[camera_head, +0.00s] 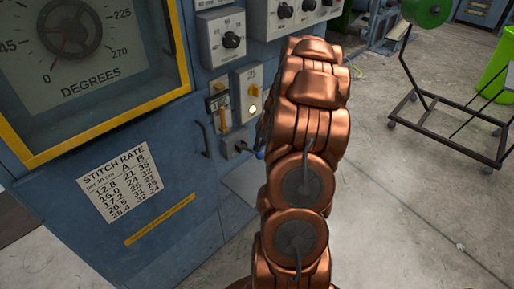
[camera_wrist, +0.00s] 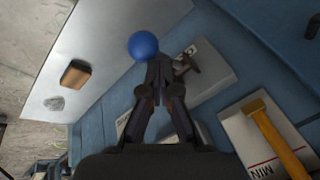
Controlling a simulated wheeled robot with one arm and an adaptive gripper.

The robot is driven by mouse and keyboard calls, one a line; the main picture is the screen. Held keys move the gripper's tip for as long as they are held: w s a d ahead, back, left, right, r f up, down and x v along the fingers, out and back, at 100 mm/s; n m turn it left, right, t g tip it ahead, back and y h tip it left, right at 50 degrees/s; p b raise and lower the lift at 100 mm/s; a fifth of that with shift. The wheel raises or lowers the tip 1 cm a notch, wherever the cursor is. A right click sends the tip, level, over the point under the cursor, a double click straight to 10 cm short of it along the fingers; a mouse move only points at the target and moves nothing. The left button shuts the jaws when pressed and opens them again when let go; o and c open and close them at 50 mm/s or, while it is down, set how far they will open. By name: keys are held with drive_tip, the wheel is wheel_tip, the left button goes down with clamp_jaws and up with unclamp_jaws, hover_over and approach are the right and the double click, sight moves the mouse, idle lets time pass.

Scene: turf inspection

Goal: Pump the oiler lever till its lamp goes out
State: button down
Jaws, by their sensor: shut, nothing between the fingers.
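The oiler lever ends in a blue ball knob (camera_wrist: 143,45). Its dark arm shows partly beside my fingertips, coming from a light grey box (camera_wrist: 212,78) on the blue machine. My gripper (camera_wrist: 157,68) is shut and empty, its tips close beside the ball; I cannot tell if they touch. In the head view a bit of the blue knob (camera_head: 260,154) shows at the edge of my copper arm, which hides my gripper. The lever's box (camera_head: 237,143) is low on the cabinet. Above it a round lamp (camera_head: 253,91) glows pale on a cream panel.
A yellow sight tube (camera_head: 220,107) is left of the lamp; it also shows in the wrist view (camera_wrist: 277,140), by a MIN label. A dark handle (camera_head: 204,141) sticks out left of the lever. A brown block (camera_wrist: 75,74) lies on a pale surface. A wheeled stand (camera_head: 450,120) is right, with clear floor before it.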

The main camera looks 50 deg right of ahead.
sight(262, 153)
drive_tip(key=shift+s+f+b, duration=0.3)
drive_tip(key=shift+f+b, duration=0.15)
drive_tip(key=shift+f, duration=0.2)
drive_tip(key=shift+s+f+b, duration=0.3)
drive_tip(key=shift+f+b, duration=0.1)
drive_tip(key=shift+f, duration=0.2)
drive_tip(key=shift+s+f+b, duration=0.3)
drive_tip(key=shift+f+b, duration=0.15)
drive_tip(key=shift+f, duration=0.2)
idle(2.4)
idle(0.5)
drive_tip(key=shift+w+r+p, duration=0.35)
drive_tip(key=shift+w+r, duration=0.2)
drive_tip(key=shift+r, duration=0.6)
drive_tip(key=shift+w+r+p, duration=0.35)
drive_tip(key=shift+w+r, duration=0.2)
drive_tip(key=shift+r, duration=0.55)
drive_tip(key=shift+w+r+p, duration=0.35)
drive_tip(key=shift+w+r, duration=0.2)
drive_tip(key=shift+r, duration=0.6)
drive_tip(key=shift+w+r+p, duration=0.25)
drive_tip(key=shift+w+r, duration=0.1)
drive_tip(key=shift+r, duration=0.4)
drive_tip(key=shift+w+r+p, duration=0.2)
drive_tip(key=shift+w+r, duration=0.15)
drive_tip(key=shift+r, duration=0.45)
drive_tip(key=shift+w+r+p, duration=0.25)
drive_tip(key=shift+w+r, duration=0.1)
drive_tip(key=shift+r, duration=0.4)
